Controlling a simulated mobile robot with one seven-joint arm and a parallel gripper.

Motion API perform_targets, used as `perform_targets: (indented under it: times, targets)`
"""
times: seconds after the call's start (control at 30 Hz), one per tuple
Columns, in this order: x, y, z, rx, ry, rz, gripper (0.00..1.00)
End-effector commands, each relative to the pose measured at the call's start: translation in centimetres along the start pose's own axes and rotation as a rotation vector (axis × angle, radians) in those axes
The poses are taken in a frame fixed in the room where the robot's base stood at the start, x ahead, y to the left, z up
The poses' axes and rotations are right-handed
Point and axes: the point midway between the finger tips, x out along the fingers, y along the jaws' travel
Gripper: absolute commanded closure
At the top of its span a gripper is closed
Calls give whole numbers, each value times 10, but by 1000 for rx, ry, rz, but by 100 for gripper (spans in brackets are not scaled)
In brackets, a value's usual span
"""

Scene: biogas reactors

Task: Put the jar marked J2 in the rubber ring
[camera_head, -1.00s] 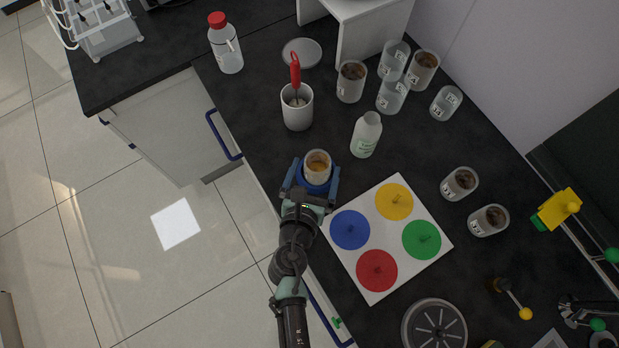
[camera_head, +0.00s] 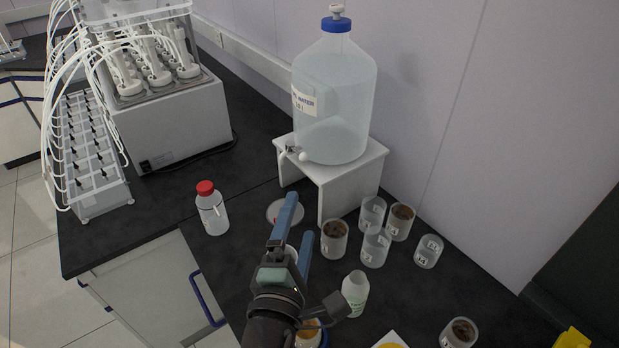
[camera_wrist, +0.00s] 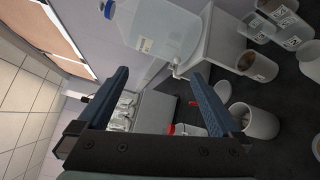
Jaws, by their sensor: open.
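A jar with orange-brown content (camera_head: 308,334) stands at the bottom edge of the head view, partly hidden by my arm. A bit of blue shows beside its base, where the blue ring is; how it sits there is mostly hidden. No mark on this jar is readable, so I cannot tell from this view whether it is J2. My gripper (camera_head: 297,222) is raised above the bench, away from that jar. It is open, and the wrist view shows nothing between its blue fingers (camera_wrist: 158,76).
Several labelled jars (camera_head: 334,239) stand at the right, some brown-filled, some empty. A green-labelled bottle (camera_head: 355,293) stands near my wrist. A white cup (camera_wrist: 262,122) is beside my gripper. A large water bottle (camera_head: 335,95) on a white stand (camera_head: 350,195) and a red-capped bottle (camera_head: 212,212) are behind.

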Motion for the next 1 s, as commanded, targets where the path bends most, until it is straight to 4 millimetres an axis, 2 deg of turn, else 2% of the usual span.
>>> perform_targets:
  times: [0.03, 0.13, 0.17, 0.2, 0.3, 0.4, 0.5, 0.6, 0.7, 1.0]
  targets:
    - [10, 54, 20, 222, -19, 87, 0]
    - [12, 150, 57, 669, 21, 252, 0]
    - [8, 179, 69, 796, 48, 304, 0]
    - [0, 215, 84, 960, 97, 371, 0]
    - [-31, 295, 118, 1309, 265, 518, 0]
    - [-69, 352, 142, 1555, 457, 615, 0]
    - [-100, 387, 155, 1702, 616, 662, 0]
    - [-118, 404, 161, 1775, 711, 676, 0]
    - [-124, 408, 163, 1798, 742, 678, 0]
    - [-122, 408, 162, 1797, 739, 676, 0]
